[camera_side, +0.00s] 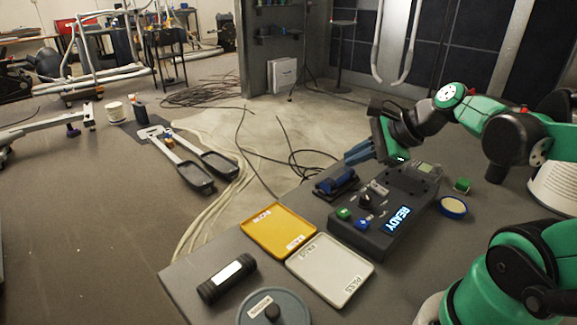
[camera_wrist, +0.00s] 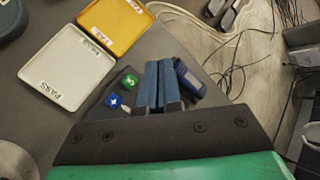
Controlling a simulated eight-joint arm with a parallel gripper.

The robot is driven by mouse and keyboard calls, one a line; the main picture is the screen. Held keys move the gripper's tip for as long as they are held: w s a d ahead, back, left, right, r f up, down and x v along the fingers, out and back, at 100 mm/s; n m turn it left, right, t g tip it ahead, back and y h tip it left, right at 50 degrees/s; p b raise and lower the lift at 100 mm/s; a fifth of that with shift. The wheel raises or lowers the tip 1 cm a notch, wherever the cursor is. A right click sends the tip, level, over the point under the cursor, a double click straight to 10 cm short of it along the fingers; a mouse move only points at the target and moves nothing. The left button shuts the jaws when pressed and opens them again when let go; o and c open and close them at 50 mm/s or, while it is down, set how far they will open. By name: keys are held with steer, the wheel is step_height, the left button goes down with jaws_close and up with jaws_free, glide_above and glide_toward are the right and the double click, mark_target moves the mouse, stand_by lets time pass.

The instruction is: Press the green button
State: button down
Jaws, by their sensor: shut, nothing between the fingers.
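The green button (camera_side: 344,213) is at the near left of the dark control box (camera_side: 385,245), beside a blue button (camera_side: 362,223). In the wrist view the green button (camera_wrist: 129,80) is just left of my fingers, above the blue button (camera_wrist: 113,100). My gripper (camera_side: 358,153) is shut and empty, with blue fingers side by side. In the side view it is above and behind the box, apart from the green button. In the wrist view my gripper (camera_wrist: 159,66) hides much of the box.
A yellow tray (camera_side: 278,231) and a white tray (camera_side: 330,270) lie left of the box. A blue device (camera_side: 336,182) lies close behind it. A black cylinder (camera_side: 226,279) and a round lid (camera_side: 273,308) are at the front. A small green cube (camera_side: 462,184) is on the right.

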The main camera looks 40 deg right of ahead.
mark_target(349, 212)
steer(key=shift+f, duration=0.1)
stand_by(0.3)
steer(key=shift+f, duration=4.25)
steer(key=shift+r, duration=2.5)
